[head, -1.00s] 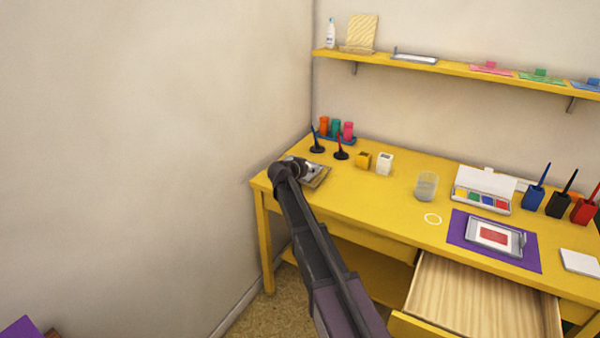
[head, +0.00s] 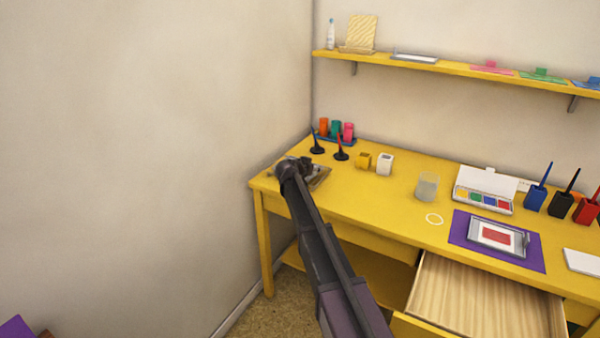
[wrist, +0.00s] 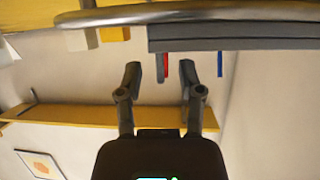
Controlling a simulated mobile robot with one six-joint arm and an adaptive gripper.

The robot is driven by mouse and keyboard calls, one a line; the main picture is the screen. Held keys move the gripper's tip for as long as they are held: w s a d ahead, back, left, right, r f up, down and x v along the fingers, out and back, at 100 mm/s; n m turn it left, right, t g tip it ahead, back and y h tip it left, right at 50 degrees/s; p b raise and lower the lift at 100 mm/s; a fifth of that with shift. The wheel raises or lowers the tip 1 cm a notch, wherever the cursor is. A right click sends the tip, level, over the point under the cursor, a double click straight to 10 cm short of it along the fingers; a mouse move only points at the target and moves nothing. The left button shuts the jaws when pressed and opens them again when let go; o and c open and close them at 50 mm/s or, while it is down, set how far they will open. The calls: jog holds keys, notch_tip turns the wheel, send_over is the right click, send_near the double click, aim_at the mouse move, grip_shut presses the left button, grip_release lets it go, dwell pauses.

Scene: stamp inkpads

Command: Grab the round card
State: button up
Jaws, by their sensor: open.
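A thin white ring shape (head: 434,219) lies flat on the yellow desk, left of the purple mat; it is the only round flat item I make out, and I cannot tell whether it is the round card. My gripper (head: 304,164) is at the far left end of the desk, well away from that ring, over a grey tray (head: 321,181) that my arm partly hides. In the wrist view my gripper (wrist: 160,75) has its two fingers apart with nothing held between them. A curved grey rim (wrist: 200,14) crosses close above the fingers there.
Two dark stands (head: 317,149), a yellow cup (head: 363,160) and a white cup (head: 385,164) stand near my gripper. The drawer (head: 470,300) is open.

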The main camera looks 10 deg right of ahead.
jog(key=shift+w+d+f, duration=0.2)
jog(key=shift+w+d, duration=0.15)
jog(key=shift+w, duration=0.05)
grip_shut()
